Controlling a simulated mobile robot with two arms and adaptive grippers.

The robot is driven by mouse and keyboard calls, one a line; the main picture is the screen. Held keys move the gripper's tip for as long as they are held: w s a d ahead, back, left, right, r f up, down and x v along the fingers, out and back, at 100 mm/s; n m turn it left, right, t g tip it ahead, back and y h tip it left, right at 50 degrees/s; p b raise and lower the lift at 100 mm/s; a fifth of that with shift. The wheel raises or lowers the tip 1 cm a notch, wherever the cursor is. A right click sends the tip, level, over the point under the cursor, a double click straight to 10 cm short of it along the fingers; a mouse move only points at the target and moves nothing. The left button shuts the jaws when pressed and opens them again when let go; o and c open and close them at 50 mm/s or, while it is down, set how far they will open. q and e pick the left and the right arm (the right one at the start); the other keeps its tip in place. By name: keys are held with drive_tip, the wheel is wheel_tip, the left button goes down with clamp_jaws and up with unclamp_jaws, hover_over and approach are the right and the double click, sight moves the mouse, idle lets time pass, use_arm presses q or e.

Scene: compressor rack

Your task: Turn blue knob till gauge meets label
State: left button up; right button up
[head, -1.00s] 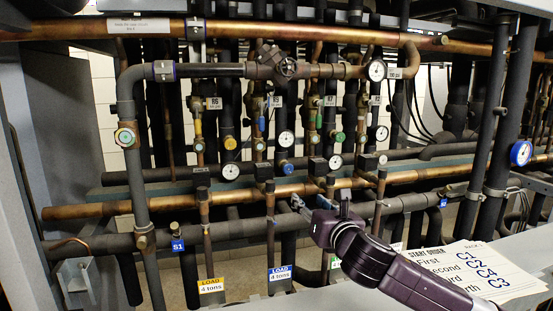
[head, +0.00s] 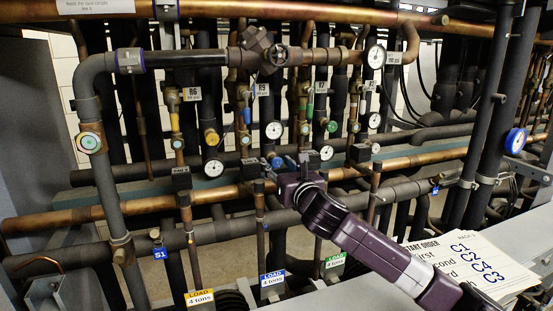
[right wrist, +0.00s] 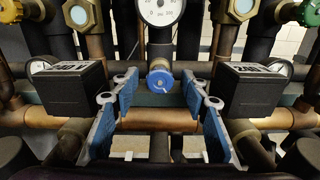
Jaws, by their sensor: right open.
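The blue knob (head: 276,162) sits on a valve at the rack's middle. In the right wrist view the blue knob (right wrist: 160,82) is straight ahead, between my open fingers. A round white gauge (head: 274,130) is just above it; the wrist view shows the lower part of its dial (right wrist: 160,12), cut by the top edge. A white R9 label (head: 262,89) hangs above that gauge, its small print hard to read. My right gripper (head: 280,171) is open in front of the knob, its blue-padded fingers (right wrist: 160,94) apart on either side. Contact with the knob is not visible. My left gripper is out of view.
Two black boxes (right wrist: 72,90) (right wrist: 258,92) flank my fingers. A yellow knob (head: 211,137) and a green knob (head: 332,126) are on neighbouring valves. Copper pipe (head: 120,208) runs across below. A start-order sheet (head: 470,268) lies at lower right.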

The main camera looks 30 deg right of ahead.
drive_tip(key=shift+w, duration=0.3)
drive_tip(key=shift+s, duration=0.1)
drive_tip(key=shift+c, duration=1.9)
clamp_jaws()
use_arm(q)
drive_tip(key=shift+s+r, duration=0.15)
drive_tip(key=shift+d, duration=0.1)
